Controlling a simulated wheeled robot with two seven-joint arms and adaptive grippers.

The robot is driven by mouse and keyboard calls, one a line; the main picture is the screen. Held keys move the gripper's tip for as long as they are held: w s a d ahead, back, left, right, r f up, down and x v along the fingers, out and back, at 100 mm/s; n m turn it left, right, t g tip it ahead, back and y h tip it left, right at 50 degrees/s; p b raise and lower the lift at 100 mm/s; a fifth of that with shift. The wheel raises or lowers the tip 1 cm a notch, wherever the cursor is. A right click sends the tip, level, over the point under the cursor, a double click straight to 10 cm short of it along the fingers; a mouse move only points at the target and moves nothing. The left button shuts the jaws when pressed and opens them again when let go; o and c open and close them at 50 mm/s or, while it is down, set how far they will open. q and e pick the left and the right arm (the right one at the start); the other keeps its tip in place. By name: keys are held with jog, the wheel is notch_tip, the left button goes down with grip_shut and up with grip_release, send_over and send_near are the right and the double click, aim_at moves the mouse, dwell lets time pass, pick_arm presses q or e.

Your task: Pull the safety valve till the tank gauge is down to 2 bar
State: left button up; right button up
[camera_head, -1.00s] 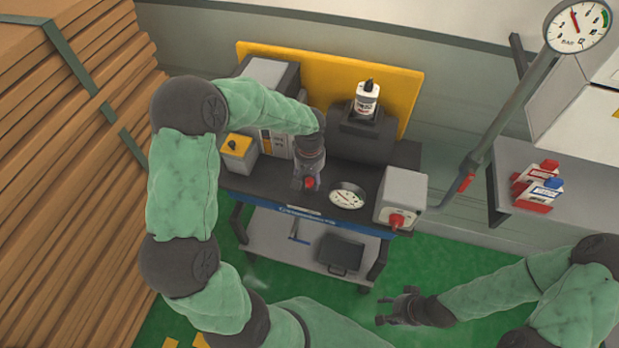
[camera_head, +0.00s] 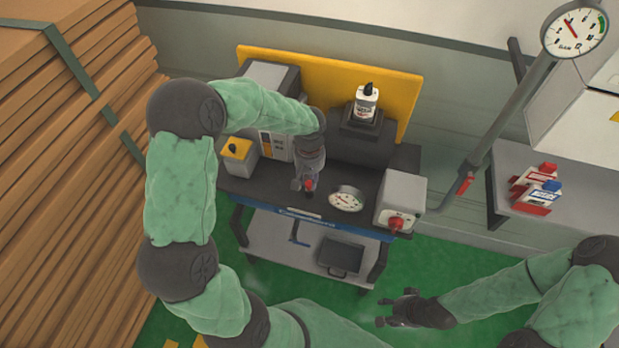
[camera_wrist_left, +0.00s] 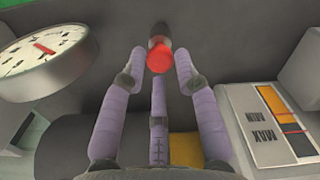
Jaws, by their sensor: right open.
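The small red-topped valve (camera_head: 309,184) stands on the cart's dark top; its red cap (camera_wrist_left: 159,60) sits between the fingertips in the left wrist view. My left gripper (camera_head: 307,183) reaches down at it, with its fingers closed in around the cap and only slim gaps seen. A round white dial gauge (camera_head: 346,199) with a red needle lies right of the valve; it also shows in the left wrist view (camera_wrist_left: 42,52). Its reading is too small to tell. My right gripper (camera_head: 399,309) is open and empty, low in front of the cart.
A grey box with a red knob (camera_head: 401,204) stands at the cart's right end. A white bottle (camera_head: 366,102) stands behind. A large gauge (camera_head: 574,27) tops a slanted pole at right. Red, white and blue bottles (camera_head: 537,190) are on a side table. Stacked boards (camera_head: 70,170) fill the left.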

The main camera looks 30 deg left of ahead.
aim_at(309, 183)
pick_arm(q)
jog(key=shift+o, duration=0.8)
jog(key=shift+r, duration=0.15)
notch_tip(309, 183, up, 12)
jog(key=shift+s+f, duration=0.1)
jog(key=shift+f, duration=0.1)
